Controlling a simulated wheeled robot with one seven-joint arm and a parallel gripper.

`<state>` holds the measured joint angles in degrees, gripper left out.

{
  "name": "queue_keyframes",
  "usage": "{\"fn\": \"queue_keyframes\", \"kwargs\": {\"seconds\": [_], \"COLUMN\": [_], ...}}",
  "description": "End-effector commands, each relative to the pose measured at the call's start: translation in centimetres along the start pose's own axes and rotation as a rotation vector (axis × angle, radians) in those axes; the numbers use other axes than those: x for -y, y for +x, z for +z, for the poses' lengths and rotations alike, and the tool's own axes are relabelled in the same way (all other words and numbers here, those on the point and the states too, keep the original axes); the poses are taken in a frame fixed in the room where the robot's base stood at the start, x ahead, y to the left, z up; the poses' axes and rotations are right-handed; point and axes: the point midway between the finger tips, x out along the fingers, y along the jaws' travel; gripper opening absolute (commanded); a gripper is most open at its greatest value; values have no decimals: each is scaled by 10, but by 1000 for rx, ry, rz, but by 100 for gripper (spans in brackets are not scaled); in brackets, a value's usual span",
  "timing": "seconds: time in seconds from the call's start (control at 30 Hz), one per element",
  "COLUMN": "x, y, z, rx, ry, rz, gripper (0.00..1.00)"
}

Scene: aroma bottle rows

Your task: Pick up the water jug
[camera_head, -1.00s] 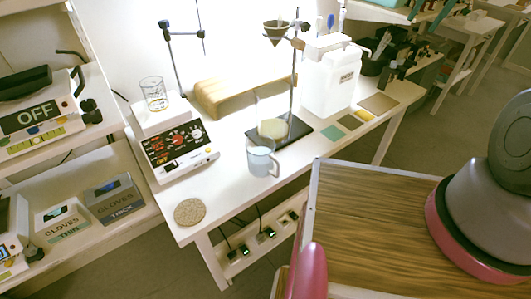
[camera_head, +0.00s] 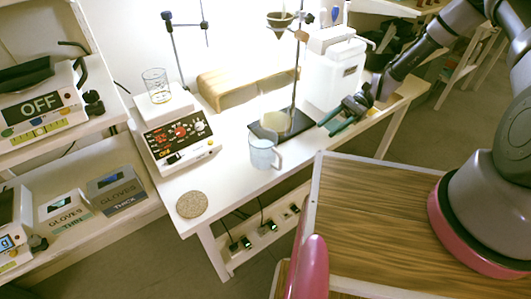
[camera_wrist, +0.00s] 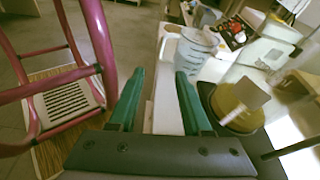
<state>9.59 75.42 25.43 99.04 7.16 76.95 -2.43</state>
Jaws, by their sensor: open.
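The water jug (camera_head: 263,153), a pale translucent jug with a side handle, stands upright at the front edge of the white table. In the wrist view the jug (camera_wrist: 197,48) is ahead, beyond the right fingertip, with its handle toward the left. My gripper (camera_head: 329,122) reaches over the table from the right, with green fingers pointing toward the jug. It is apart from the jug. In the wrist view my gripper (camera_wrist: 159,76) is open, with nothing between its fingers.
A stand with a dark base (camera_head: 268,130) and a pale yellowish item is just behind the jug. A white container (camera_head: 333,75) stands behind my gripper. A hotplate (camera_head: 178,138) with a beaker (camera_head: 157,85) is to the left. A round cork mat (camera_head: 191,204) lies front left.

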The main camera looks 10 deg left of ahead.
Motion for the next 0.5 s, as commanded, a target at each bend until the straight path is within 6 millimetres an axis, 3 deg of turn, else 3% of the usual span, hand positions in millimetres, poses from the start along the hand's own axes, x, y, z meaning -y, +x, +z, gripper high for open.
{"fn": "queue_keyframes", "kwargs": {"seconds": [0.03,0.2,0.5], "x": [-2,-5,-6], "y": [19,61,97], "z": [-13,-37,-45], "rx": [62,205,287], "ry": [24,77,108], "rz": [-19,-71,-101], "gripper": [49,49,49]}}
